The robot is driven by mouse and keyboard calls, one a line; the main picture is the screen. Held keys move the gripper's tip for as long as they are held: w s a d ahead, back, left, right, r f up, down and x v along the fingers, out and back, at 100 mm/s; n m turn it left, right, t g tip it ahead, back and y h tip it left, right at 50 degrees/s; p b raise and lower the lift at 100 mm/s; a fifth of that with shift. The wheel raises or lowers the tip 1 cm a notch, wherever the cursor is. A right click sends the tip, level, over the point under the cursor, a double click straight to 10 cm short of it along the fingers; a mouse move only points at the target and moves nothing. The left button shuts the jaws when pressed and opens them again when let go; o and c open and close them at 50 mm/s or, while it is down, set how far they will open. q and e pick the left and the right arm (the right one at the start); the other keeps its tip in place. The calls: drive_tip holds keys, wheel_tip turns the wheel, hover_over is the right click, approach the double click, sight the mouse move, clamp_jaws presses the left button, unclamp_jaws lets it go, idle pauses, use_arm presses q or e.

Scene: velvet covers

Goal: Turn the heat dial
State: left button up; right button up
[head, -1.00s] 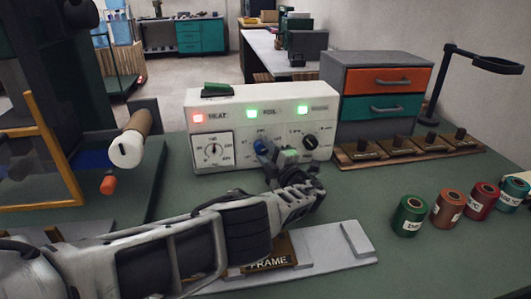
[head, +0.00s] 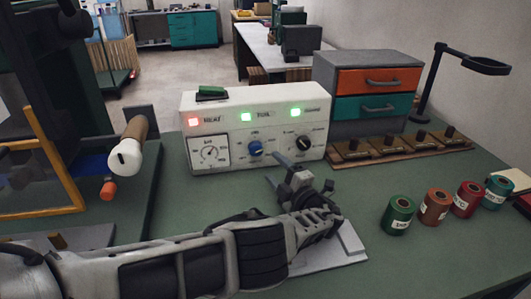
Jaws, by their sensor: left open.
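The white control box (head: 255,165) stands on the green bench. The small print by the dials is too blurred to tell which one sets heat. The light (head: 193,121) by HEAT is red; the other two are green. My right gripper is out of view.
A drawer unit (head: 375,92) stands right of the box, with a wooden rack of stamps (head: 400,149) before it. Several foil rolls (head: 398,216) stand at the right. A grey plate (head: 350,247) lies partly under my arm.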

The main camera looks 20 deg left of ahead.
use_arm(q)
drive_tip(key=shift+v, duration=1.85)
